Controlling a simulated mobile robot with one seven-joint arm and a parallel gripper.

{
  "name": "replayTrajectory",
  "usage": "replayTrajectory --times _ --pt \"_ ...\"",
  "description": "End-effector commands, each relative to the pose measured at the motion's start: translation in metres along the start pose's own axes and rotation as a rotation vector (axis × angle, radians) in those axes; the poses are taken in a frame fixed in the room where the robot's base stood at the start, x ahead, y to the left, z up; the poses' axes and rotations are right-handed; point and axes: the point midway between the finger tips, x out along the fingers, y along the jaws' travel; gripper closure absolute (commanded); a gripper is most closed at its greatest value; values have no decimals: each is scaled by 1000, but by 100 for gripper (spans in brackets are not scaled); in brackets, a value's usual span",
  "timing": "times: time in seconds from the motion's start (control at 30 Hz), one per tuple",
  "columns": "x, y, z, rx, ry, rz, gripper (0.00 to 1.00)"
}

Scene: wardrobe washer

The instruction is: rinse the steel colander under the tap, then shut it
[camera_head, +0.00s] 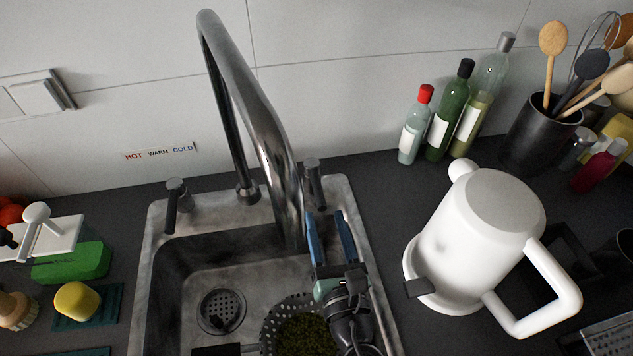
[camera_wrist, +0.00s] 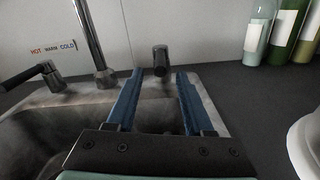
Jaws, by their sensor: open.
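The steel tap (camera_head: 258,110) arches over the sink, with a left handle (camera_head: 176,204) and a right handle (camera_head: 313,180) at the sink's back edge. I see no water stream at its spout. The steel colander (camera_head: 270,318) sits low in the sink's front right, holding something green; my arm hides part of it. My gripper (camera_head: 328,216) is open and empty, above the sink's right side and just in front of the right handle. In the wrist view, the right handle (camera_wrist: 160,58) shows between and beyond the blue fingertips, apart from them.
A white kettle (camera_head: 480,240) stands on the counter close to the right of the sink. Several bottles (camera_head: 440,130) stand behind it. A green box (camera_head: 75,262) and yellow sponge (camera_head: 77,300) lie left of the sink (camera_head: 160,290). The wall label (camera_head: 160,153) reads HOT WARM COLD.

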Motion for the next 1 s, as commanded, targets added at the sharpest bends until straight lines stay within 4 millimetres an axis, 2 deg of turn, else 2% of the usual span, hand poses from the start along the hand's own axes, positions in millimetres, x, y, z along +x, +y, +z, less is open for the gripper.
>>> replayTrajectory --times 0.03,0.2,0.43,0.6,0.93,1.0 --pt "12 0 3 -1 -2 1 48" --pt "45 0 2 -2 -1 0 48" --pt "78 -1 0 -1 -1 0 48" --pt "90 0 0 0 0 0 48" --pt "92 0 0 0 0 -1 48" --pt "92 0 0 0 0 -1 61"
